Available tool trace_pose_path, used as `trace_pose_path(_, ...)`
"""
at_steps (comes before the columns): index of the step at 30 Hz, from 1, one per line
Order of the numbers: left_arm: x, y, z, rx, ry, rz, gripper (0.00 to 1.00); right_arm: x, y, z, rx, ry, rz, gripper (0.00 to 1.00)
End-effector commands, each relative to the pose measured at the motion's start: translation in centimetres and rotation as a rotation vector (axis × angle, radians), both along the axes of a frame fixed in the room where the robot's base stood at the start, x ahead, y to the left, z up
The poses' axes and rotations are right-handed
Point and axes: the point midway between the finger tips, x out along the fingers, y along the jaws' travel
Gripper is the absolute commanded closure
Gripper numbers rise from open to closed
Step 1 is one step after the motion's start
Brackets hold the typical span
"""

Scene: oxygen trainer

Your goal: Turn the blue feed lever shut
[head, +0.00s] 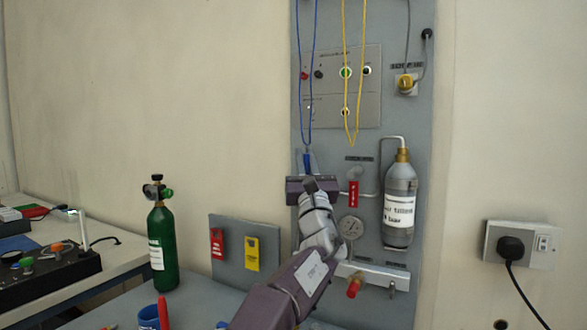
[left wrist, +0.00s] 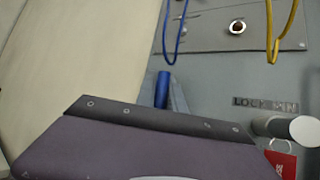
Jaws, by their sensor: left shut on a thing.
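The blue feed lever (head: 307,161) stands upright on the grey wall panel, its blue upper part showing just above my left gripper (head: 311,184). In the left wrist view the blue lever (left wrist: 162,89) rises behind the dark edge of my gripper. My left gripper is at the lever and shut on it. The fingertips and the lower part of the lever are hidden behind the gripper body. My right gripper is not in view.
A red tag (head: 354,193), a pressure gauge (head: 351,227) and a grey cylinder (head: 399,208) sit right of my gripper. Blue (head: 301,70) and yellow (head: 351,137) cord loops hang above. A green bottle (head: 163,245) stands on the bench to the left.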

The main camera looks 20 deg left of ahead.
Motion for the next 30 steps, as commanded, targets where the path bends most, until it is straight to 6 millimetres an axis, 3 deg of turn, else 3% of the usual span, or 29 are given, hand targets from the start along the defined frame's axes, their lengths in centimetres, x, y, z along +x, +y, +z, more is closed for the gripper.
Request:
trace_pose_path(17, 0.26, -0.82, -0.42, 0.031, 0.007, -0.002, 1.0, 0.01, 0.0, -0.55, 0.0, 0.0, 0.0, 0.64)
trace_pose_path(18, 0.27, -0.82, -0.42, 0.031, 0.007, -0.002, 0.84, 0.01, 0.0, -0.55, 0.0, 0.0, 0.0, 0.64)
trace_pose_path(20, 0.26, -0.81, -0.4, 0.032, 0.006, -0.002, 0.67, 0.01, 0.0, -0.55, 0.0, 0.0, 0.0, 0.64)
trace_pose_path(30, 0.1, -0.76, -0.11, 0.031, 0.002, -0.002, 0.65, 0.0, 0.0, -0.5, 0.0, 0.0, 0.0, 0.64)
